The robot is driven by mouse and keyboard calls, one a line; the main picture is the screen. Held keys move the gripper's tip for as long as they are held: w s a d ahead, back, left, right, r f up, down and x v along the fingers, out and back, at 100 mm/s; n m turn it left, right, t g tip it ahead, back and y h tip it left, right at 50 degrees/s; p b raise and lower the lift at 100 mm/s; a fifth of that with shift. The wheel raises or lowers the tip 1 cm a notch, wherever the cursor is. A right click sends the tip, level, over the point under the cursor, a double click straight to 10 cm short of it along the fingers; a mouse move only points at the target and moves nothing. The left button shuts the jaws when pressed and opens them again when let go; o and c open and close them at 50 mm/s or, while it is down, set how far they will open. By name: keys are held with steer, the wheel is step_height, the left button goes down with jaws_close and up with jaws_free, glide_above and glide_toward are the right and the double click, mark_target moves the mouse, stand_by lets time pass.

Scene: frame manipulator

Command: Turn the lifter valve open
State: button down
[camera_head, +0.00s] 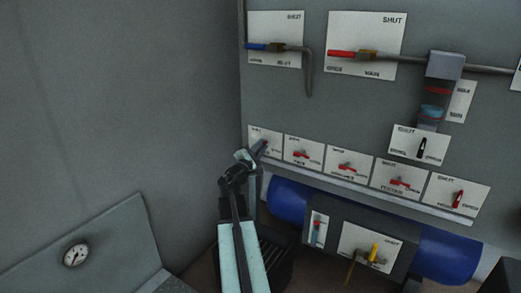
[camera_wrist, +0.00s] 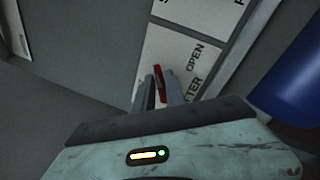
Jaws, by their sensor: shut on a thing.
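The lifter valve has a red handle (camera_wrist: 161,84) on a white plate (camera_wrist: 175,55) in the wrist view. "OPEN" and part of a word ending in "TER" can be read there; the rest is cut off or hidden. My gripper (camera_wrist: 160,92) is shut on the red handle, with one finger on each side. In the head view my gripper (camera_head: 261,147) reaches the leftmost small plate (camera_head: 257,132) of the lower row and hides most of its handle there. The handle's exact angle against the plate marks cannot be told.
Plates with red handles (camera_head: 303,154) continue in a row to the right, close by. A ledge (camera_head: 360,190) and a blue cylinder (camera_head: 288,201) lie below the row. A grey wall (camera_head: 120,100) stands at left. A gauge (camera_head: 76,254) is at lower left.

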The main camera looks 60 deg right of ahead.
steer(key=m, duration=0.2)
steer(key=m+g, duration=0.1)
steer(key=m, duration=0.1)
steer(key=m+b, duration=0.1)
steer(key=m, duration=0.2)
steer(key=shift+f+g, duration=0.35)
steer(key=shift+g, duration=0.05)
steer(key=shift+s+m, duration=0.1)
steer(key=shift+m, duration=0.3)
steer(key=c, duration=1.4)
jaws_free()
